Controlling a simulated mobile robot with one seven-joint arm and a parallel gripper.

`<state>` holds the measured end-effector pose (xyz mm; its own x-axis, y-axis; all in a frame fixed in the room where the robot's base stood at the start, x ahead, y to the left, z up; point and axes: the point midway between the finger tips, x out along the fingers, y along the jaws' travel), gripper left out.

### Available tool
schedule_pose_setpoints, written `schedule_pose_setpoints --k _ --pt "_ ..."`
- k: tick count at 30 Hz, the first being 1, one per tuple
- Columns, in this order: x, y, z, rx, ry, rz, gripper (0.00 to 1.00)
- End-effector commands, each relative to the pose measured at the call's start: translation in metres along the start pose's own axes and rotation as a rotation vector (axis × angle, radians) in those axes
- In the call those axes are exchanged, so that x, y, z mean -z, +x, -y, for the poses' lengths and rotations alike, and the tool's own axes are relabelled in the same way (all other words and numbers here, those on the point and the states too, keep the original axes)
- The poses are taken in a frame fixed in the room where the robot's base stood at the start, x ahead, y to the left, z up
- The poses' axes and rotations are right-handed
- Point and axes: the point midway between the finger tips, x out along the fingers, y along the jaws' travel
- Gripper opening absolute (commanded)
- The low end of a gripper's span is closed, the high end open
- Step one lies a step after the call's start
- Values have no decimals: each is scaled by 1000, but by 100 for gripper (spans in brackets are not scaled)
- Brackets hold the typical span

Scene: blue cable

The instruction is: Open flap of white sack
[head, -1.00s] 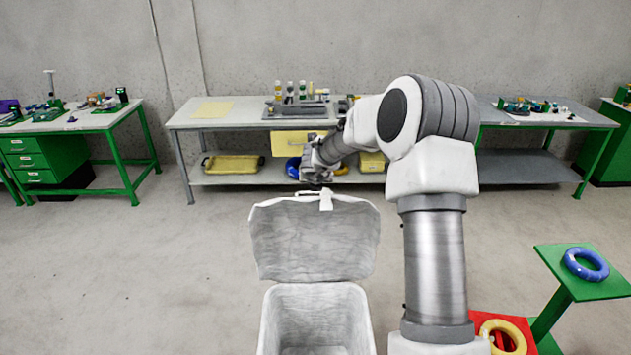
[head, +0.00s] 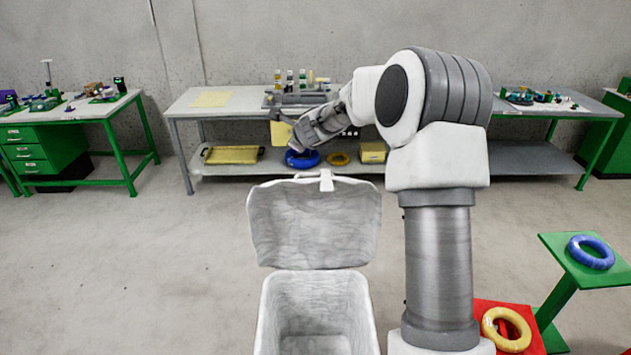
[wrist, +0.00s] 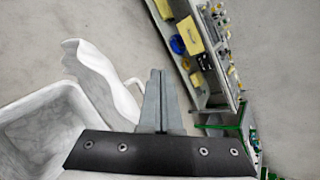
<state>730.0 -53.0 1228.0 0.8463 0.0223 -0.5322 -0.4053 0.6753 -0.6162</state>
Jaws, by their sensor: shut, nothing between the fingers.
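The white sack (head: 268,315) stands open in front of me in the head view, its inside visible and empty. Its flap (head: 315,225) is raised upright at the far side, with a small strap and handle (head: 326,181) on its top edge. In the wrist view the sack (wrist: 40,130) is at the left, and the flap (wrist: 100,75) rises beside the fingers. My gripper (head: 292,140) is above and beyond the flap in the head view, apart from it. In the wrist view my gripper (wrist: 160,85) has its fingers together, with nothing between them.
A long grey workbench (head: 230,110) runs along the back wall, with a blue ring (head: 302,159) and yellow tray (head: 232,155) on its lower shelf. A green stand with a blue ring (head: 591,252) and a red stand with a yellow ring (head: 506,329) are at right. Left floor is clear.

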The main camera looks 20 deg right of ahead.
Motion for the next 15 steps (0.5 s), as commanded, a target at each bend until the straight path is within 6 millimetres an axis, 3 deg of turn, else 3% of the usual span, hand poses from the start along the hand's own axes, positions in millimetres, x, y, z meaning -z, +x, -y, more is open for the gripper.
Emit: schedule_pose_setpoints --k 8,15 --pt "-6 16 -21 -74 -596 81 0" --pt "10 25 -36 -157 -1109 86 0"
